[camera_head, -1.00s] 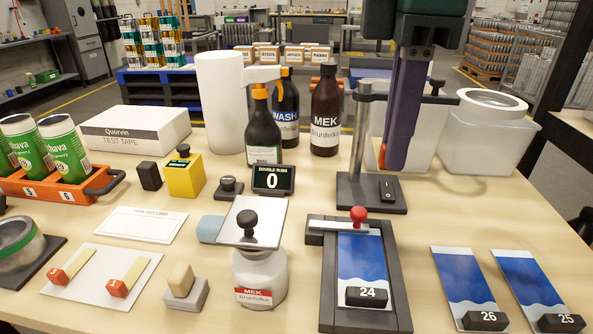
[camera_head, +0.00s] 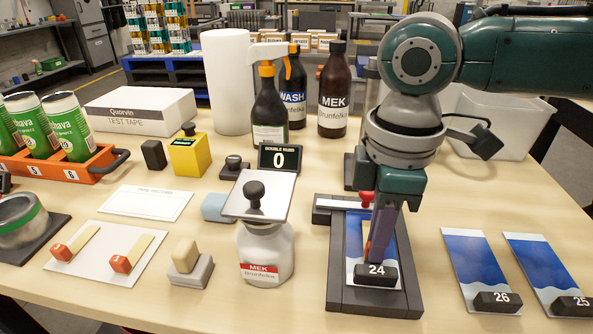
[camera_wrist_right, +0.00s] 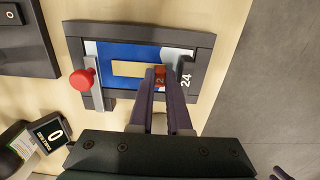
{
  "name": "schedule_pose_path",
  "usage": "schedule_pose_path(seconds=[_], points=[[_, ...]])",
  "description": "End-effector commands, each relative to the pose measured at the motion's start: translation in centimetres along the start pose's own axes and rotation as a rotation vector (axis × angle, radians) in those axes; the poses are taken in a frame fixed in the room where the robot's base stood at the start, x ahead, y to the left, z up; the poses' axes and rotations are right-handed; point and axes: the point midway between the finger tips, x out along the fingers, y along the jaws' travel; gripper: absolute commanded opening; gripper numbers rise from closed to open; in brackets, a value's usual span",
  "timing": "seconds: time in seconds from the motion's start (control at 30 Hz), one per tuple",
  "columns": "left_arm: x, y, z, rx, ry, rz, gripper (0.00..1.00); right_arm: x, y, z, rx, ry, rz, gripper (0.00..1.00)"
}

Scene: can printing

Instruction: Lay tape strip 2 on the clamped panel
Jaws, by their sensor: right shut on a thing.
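The clamped panel, blue and white, lies in a dark frame (camera_head: 345,299), with a black block (camera_head: 376,273) marked 24 on its near end. In the right wrist view the panel (camera_wrist_right: 113,52) shows beside a red clamp knob (camera_wrist_right: 80,79). My right gripper (camera_wrist_right: 160,84) is over the panel, shut on the red tab (camera_wrist_right: 159,76) of tape strip 2. The tan strip (camera_wrist_right: 128,69) lies lengthwise over the blue. I cannot tell whether it touches the panel. In the head view my right gripper (camera_head: 372,255) partly hides panel and strip. My left gripper is out of view.
Panels 26 (camera_head: 470,262) and 25 (camera_head: 545,268) lie to the right. A MEK jar (camera_head: 265,252) with a plate and knob on top stands left of the frame. A white sheet (camera_head: 95,275) with two tabbed strips lies further left. Bottles (camera_head: 333,95) stand behind.

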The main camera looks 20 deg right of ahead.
Motion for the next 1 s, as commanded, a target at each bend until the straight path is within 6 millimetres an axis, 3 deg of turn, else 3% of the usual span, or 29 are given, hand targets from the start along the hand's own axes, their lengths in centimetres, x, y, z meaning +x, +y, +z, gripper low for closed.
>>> schedule_pose_path(seconds=[0.27, 0.3, 0.4, 0.67, 0.83, 1.0], points=[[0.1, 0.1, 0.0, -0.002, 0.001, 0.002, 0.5, 0.3, 0.0, 0.0, 0.0, 0.0, -0.001, 0.0], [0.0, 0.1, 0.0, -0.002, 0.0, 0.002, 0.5, 0.2, 0.0, 0.0, 0.0, 0.0, 0.0, 0.19], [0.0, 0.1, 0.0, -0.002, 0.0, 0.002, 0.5, 0.2, 0.0, 0.0, 0.0, 0.0, 0.0, 0.28], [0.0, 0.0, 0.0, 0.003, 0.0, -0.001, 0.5, 0.0, 0.0, 0.0, 0.0, 0.001, 0.0, 0.28], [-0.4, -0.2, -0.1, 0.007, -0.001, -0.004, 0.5, -2.1, 0.0, -0.1, -0.001, 0.003, 0.001, 0.28], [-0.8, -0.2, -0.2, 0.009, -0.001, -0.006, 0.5, -6.0, 0.1, -0.1, -0.001, 0.005, 0.003, 0.28]])
